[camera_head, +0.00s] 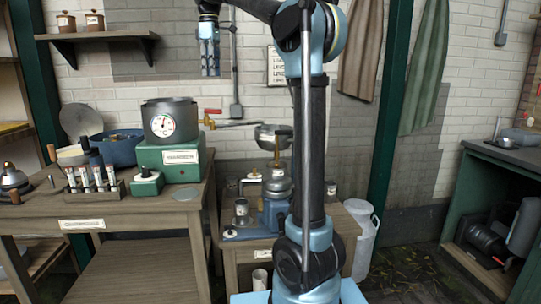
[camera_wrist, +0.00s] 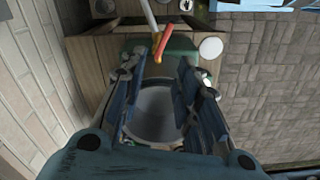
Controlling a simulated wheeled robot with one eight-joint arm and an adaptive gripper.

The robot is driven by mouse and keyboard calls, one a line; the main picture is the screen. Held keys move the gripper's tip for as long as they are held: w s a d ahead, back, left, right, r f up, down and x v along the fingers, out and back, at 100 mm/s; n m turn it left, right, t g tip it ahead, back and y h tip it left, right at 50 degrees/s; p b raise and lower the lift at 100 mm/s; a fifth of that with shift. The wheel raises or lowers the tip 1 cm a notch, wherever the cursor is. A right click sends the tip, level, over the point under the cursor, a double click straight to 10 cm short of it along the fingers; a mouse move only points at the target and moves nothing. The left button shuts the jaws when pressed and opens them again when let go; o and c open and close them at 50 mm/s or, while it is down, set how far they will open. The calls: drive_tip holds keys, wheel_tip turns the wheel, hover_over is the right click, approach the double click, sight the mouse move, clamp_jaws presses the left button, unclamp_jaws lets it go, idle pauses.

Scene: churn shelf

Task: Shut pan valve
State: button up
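A tap with a red lever (camera_head: 212,111) sits at the left end of a thin wall pipe, beside the large grey pot (camera_head: 171,121) with a dial. The red lever also shows in the wrist view (camera_wrist: 165,41), slanting away from the pale pipe. My gripper (camera_head: 209,72) hangs high above the bench, fingers pointing down, apart from the tap. In the wrist view my gripper (camera_wrist: 160,70) has its fingers spread with nothing between them. The grey pot (camera_wrist: 155,105) lies well below. A round grey pan (camera_head: 273,137) stands right of the tap.
The pot rests on a green base (camera_head: 170,160) on the wooden bench (camera_head: 110,215). A blue bowl (camera_head: 118,150) and a rack of vials (camera_head: 92,180) stand to its left. A shelf (camera_head: 95,37) juts from the wall at upper left. Air around my gripper is clear.

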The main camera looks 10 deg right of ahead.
wheel_tip(320, 180, up, 4)
hover_over(213, 113)
drive_tip(key=w, duration=0.1)
drive_tip(key=s+d+f+m, duration=0.3)
drive_tip(key=s+d+f, duration=0.3)
drive_tip(key=f, duration=0.4)
drive_tip(key=s+d+f+m+t, duration=0.1)
drive_tip(key=s+d+f+m, duration=0.2)
drive_tip(key=s+d+f, duration=0.3)
drive_tip(key=s+d+f+m, duration=0.2)
drive_tip(key=s+d+f, duration=0.4)
drive_tip(key=f, duration=0.9)
drive_tip(key=shift+s+d+m+t, duration=0.3)
drive_tip(key=shift+s+d+m, duration=0.05)
drive_tip(key=shift+d+m, duration=0.05)
